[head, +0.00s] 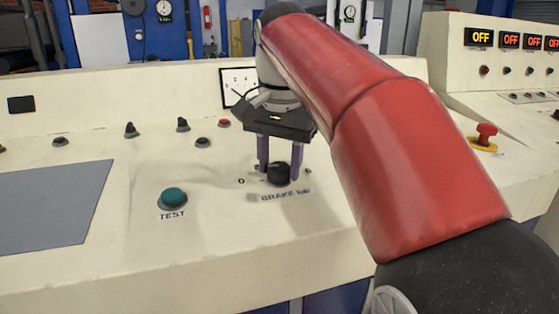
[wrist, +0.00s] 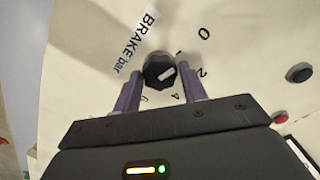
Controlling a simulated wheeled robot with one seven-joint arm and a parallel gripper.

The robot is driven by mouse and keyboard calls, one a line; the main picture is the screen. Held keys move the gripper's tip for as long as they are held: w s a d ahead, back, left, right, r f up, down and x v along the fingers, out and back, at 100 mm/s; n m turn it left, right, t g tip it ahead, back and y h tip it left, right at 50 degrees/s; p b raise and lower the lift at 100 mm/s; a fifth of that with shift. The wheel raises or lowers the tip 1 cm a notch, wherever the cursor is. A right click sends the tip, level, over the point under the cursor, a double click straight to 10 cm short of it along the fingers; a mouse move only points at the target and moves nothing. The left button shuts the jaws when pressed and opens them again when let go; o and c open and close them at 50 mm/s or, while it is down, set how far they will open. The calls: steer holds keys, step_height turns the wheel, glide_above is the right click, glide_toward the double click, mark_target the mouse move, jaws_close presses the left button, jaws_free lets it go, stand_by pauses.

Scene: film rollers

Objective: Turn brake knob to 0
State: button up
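The brake knob (head: 279,174) is a round black knob on the cream console, above the printed "BRAKE bar" label (head: 285,195). In the wrist view the knob (wrist: 158,70) shows a white pointer mark on its face. Numbers 0, 2, 4 and 6 are printed around it, and the mark appears to point near the 2. My gripper (head: 280,172) is over the knob with its purple fingers apart, one on each side. In the wrist view the fingers (wrist: 160,82) stand beside the knob, and I cannot tell whether they touch it.
A green TEST button (head: 173,198) is to the left on the console. Several small black knobs and a red button (head: 224,123) are behind. A red emergency button (head: 486,134) on a yellow base is at right. A gauge (head: 238,83) stands behind my gripper.

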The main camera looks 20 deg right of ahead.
mark_target(280, 168)
steer(key=o, duration=0.3)
steer(key=shift+s+r, duration=0.2)
steer(key=shift+r, duration=1.75)
steer(key=shift+s+r, duration=0.2)
steer(key=shift+r, duration=1.7)
